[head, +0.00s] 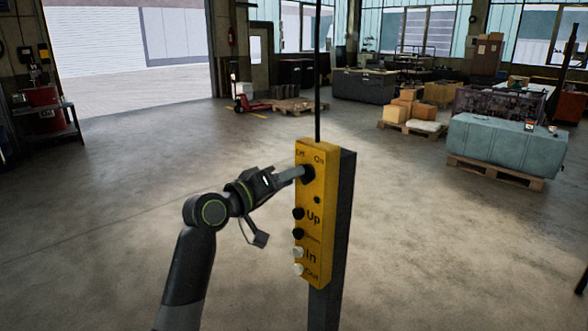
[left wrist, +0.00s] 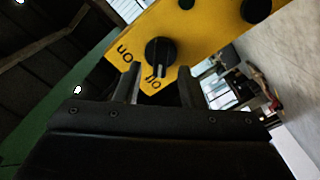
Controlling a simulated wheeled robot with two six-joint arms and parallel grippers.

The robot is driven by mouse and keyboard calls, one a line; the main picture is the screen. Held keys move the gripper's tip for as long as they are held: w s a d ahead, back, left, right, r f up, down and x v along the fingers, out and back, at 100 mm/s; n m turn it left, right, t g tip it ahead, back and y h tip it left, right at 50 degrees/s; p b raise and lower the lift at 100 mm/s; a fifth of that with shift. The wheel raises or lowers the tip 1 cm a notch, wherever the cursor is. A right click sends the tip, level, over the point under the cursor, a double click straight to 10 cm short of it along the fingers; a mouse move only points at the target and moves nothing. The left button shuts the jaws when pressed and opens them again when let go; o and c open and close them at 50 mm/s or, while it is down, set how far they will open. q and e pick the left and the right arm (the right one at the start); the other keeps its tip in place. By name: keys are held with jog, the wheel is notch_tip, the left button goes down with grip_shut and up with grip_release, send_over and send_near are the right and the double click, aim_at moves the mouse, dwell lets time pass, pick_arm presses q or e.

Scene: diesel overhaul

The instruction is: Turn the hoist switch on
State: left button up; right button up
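The yellow hoist control box (head: 316,215) stands upright on a dark post in the middle of the head view. Its black rotary switch (head: 307,173) is near the top, below the labels "Off" and "On". The switch also shows in the left wrist view (left wrist: 161,52), where its ridge appears to point toward "Off". My left gripper (head: 299,173) reaches the switch from the left. In the left wrist view my gripper's fingers (left wrist: 159,86) are apart, one on each side of the switch's line; whether they touch it I cannot tell. My right gripper is out of view.
Below the switch are black buttons (head: 298,214) and pale buttons (head: 298,252) marked "In" and "Out". A cable or rod (head: 317,70) rises from the box top. A covered pallet load (head: 505,145) stands at the far right.

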pick_arm(q)
jog(key=shift+x, duration=1.05)
jog(key=shift+c, duration=0.2)
grip_shut()
